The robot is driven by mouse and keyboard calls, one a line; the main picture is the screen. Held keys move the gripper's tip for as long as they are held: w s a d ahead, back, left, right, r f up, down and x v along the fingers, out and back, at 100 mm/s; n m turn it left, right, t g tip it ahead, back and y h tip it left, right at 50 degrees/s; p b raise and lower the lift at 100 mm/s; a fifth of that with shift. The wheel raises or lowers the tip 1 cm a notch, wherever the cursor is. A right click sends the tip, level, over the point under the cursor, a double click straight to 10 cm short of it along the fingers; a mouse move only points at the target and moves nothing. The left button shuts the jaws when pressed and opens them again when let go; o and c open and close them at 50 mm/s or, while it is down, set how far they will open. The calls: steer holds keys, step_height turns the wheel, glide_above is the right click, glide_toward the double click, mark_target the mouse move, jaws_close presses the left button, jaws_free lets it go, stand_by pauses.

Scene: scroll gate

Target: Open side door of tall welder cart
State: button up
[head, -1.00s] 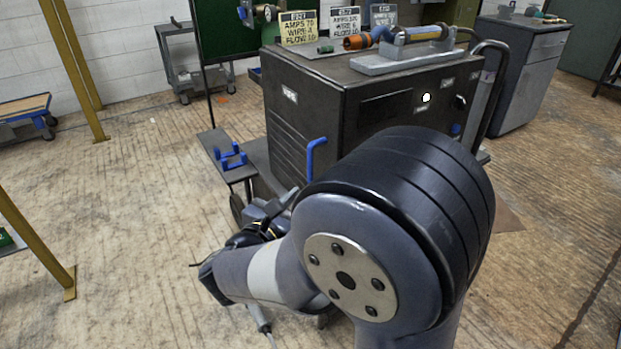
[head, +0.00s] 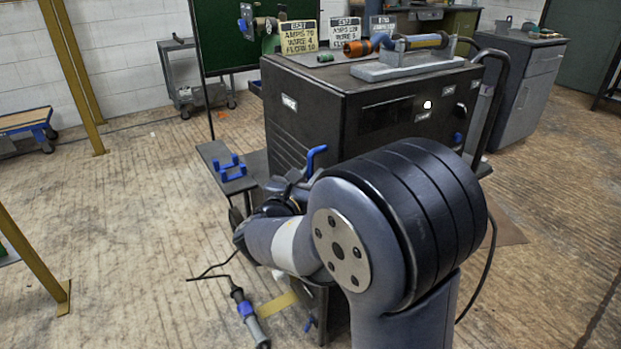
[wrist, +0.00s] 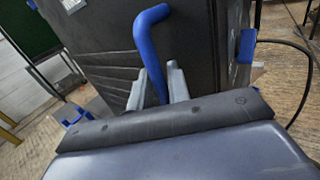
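The tall welder cart (head: 400,110) is a dark cabinet, with its louvered side door (head: 285,135) facing left and looking shut. A bent blue door handle (head: 316,155) stands out near the door's front edge. It also shows upright in the wrist view (wrist: 150,30). My gripper (wrist: 158,75) is at the handle, with one grey finger on each side of it and the handle's lower part between them. The fingers look apart; I see no clear grip, and contact is unclear. In the head view my arm hides the lower door and most of the gripper.
A side shelf with blue brackets (head: 232,168) juts out left of the cart. A torch (head: 246,315) on a cable lies on the floor at front left. A yellow post (head: 35,255) stands at far left. Open floor lies between them.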

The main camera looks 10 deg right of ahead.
steer(key=shift+w, duration=0.1)
steer(key=shift+c, duration=0.4)
jaws_close()
